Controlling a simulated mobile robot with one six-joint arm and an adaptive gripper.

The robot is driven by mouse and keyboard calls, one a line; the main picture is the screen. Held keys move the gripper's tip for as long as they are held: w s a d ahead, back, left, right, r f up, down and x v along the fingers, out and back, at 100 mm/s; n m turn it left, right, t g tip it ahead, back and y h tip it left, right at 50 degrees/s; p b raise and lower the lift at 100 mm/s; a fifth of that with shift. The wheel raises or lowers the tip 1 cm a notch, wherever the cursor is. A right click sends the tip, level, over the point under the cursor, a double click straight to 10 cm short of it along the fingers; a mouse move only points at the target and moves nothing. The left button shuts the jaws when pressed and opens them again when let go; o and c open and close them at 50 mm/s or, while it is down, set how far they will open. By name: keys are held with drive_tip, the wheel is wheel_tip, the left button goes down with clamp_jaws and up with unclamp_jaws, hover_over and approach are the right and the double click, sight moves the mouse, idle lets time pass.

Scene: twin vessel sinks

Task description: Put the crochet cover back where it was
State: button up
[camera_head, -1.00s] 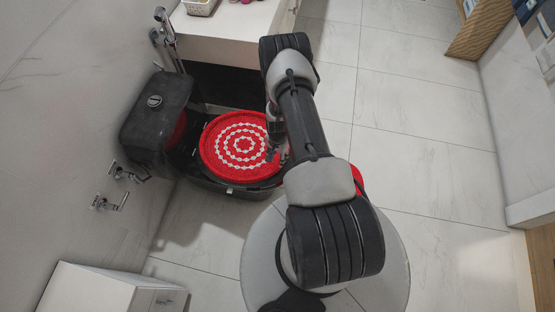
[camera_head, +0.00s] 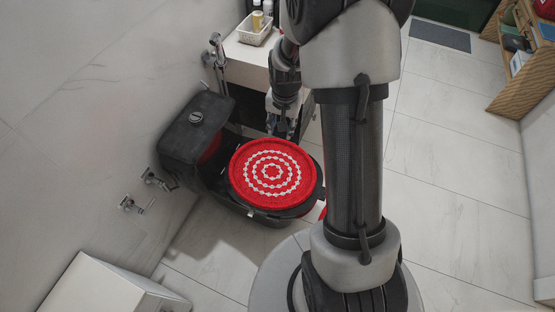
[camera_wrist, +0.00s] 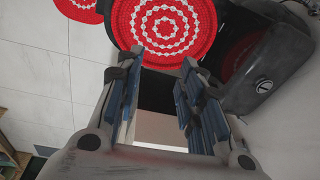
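A round red crochet cover (camera_head: 272,172) with white rings lies flat on top of the black toilet (camera_head: 238,203). It also shows at the top of the wrist view (camera_wrist: 165,25). My gripper (camera_head: 283,130) is just beyond the cover's far edge in the head view and looks apart from it. In the wrist view my gripper (camera_wrist: 160,62) has its two fingers spread with nothing held between them. A second red piece with white marks (camera_wrist: 82,6) shows at the top left of the wrist view. My arm mostly hides it in the head view.
The black tank (camera_head: 197,130) stands left of the cover, with wall valves (camera_head: 155,180) below it. A pale counter (camera_head: 245,65) with a white basket (camera_head: 254,35) is behind. A white cabinet (camera_head: 100,290) is at lower left. Tiled floor (camera_head: 455,190) on the right is clear.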

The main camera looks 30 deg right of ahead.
drive_tip(key=s+a+r+n+t, duration=0.1)
drive_tip(key=s+a+r+n, duration=0.1)
drive_tip(key=s+a+r, duration=0.4)
drive_tip(key=s+a+r+n, duration=0.2)
drive_tip(key=s+r, duration=0.1)
drive_tip(key=r, duration=0.5)
drive_tip(key=s+a+r+n+t, duration=0.1)
drive_tip(key=s+a+r+n, duration=0.15)
drive_tip(key=s+r, duration=0.35)
drive_tip(key=s+a+r+n, duration=0.2)
drive_tip(key=s+a+r, duration=0.1)
drive_tip(key=s, duration=0.5)
drive_tip(key=shift+s+a+n+t, duration=0.15)
drive_tip(key=shift+a+n+t, duration=0.2)
drive_tip(key=shift+a+t, duration=0.05)
